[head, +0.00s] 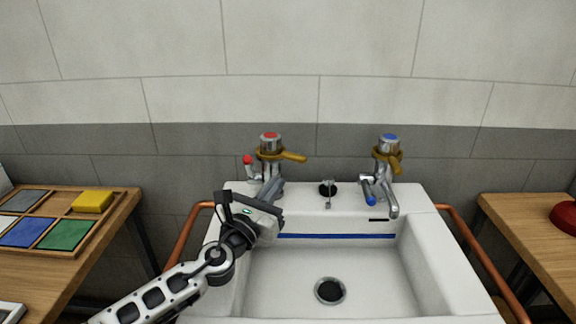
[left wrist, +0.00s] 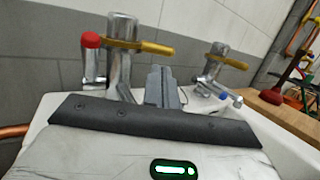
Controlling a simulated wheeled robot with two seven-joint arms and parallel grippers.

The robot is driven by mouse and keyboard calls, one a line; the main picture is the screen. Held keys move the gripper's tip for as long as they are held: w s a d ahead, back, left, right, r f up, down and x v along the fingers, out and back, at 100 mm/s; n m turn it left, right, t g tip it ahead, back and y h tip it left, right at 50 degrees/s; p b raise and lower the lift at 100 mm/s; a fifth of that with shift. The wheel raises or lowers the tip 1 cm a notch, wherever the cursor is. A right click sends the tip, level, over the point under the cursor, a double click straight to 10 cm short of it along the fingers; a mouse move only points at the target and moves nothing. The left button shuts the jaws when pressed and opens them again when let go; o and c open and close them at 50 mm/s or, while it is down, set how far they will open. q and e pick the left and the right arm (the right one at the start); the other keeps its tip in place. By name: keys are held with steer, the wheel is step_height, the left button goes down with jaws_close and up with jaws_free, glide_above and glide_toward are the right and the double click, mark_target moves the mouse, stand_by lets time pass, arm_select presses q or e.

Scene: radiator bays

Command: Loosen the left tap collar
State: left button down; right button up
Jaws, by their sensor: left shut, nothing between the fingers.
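The left tap (head: 270,143) is chrome with a red cap and stands at the sink's back left. Its brass collar (head: 268,154) has a handle pointing right; the collar also shows in the left wrist view (left wrist: 124,44). A red-knobbed side lever (head: 248,160) is on the tap's left. My left gripper (head: 274,184) is in front of the tap's lower body, below the collar handle. Its grey fingers (left wrist: 162,84) are shut and empty, and look apart from the collar. They hide part of the tap in the head view. My right gripper is not in view.
The right tap (head: 388,145) has a blue cap and its own brass collar (head: 389,158). The white sink (head: 430,240) is empty. Copper pipes (head: 186,240) flank it. Wooden tables stand left, with a sorting tray (head: 78,246), and right (head: 525,222), with a red object.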

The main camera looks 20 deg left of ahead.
mark_target(282, 154)
arm_select(q)
steer(key=x, duration=0.6)
steer(key=shift+w, duration=0.2)
steer(key=shift+d, duration=0.1)
